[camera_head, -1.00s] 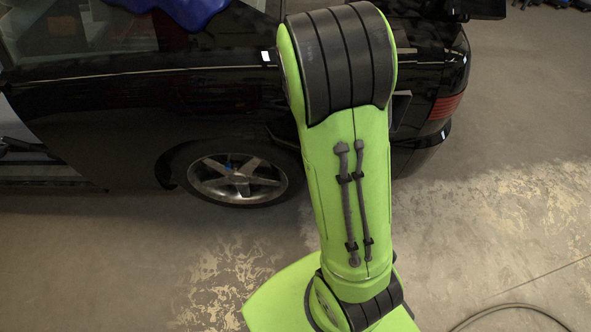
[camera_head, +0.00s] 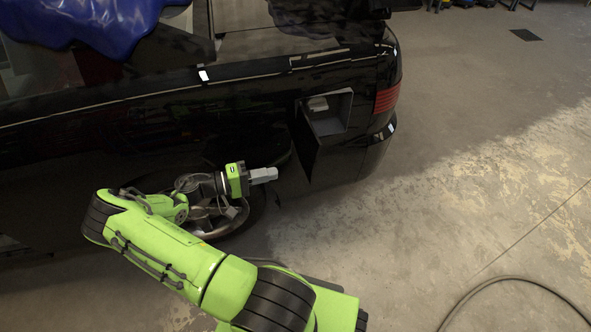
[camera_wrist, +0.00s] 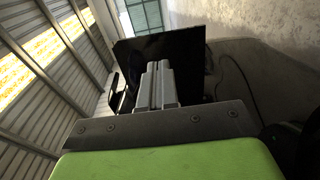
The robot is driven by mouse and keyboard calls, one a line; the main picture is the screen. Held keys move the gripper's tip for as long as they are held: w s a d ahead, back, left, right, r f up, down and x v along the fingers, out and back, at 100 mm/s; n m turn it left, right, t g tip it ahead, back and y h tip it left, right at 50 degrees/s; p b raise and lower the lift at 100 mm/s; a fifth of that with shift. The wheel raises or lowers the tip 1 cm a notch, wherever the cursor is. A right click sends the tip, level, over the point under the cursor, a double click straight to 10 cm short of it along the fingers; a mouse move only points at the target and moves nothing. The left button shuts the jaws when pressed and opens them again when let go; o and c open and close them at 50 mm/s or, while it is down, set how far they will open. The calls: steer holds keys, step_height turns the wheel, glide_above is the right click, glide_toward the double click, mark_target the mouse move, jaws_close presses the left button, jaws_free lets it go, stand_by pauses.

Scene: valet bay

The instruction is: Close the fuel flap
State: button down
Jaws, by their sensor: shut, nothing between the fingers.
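The fuel flap (camera_head: 305,142) is a dark panel on the side of the black car. It stands open, swung out from the left side of the grey fuel recess (camera_head: 338,122). My gripper (camera_head: 274,174) is shut and empty, left of the flap and slightly lower in the head view, in front of the rear wheel. In the wrist view, my shut fingers (camera_wrist: 155,88) point at a dark square panel (camera_wrist: 186,52), which looks like the flap. I cannot tell whether the fingertips touch it.
The black car's body (camera_head: 150,120) fills the upper left, with a blue cover (camera_head: 90,22) on top. The rear wheel (camera_head: 215,215) is behind my arm. A hose (camera_head: 500,280) lies on the floor at the lower right.

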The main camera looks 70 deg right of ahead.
mark_target(312, 166)
steer(key=b+x, duration=0.1)
steer(key=x, duration=0.7)
steer(key=shift+s+d+f+b, duration=0.1)
steer(key=shift+s+f+b, duration=0.05)
steer(key=shift+s+b, duration=0.15)
steer(key=shift+s+d, duration=0.35)
steer(key=shift+s, duration=0.1)
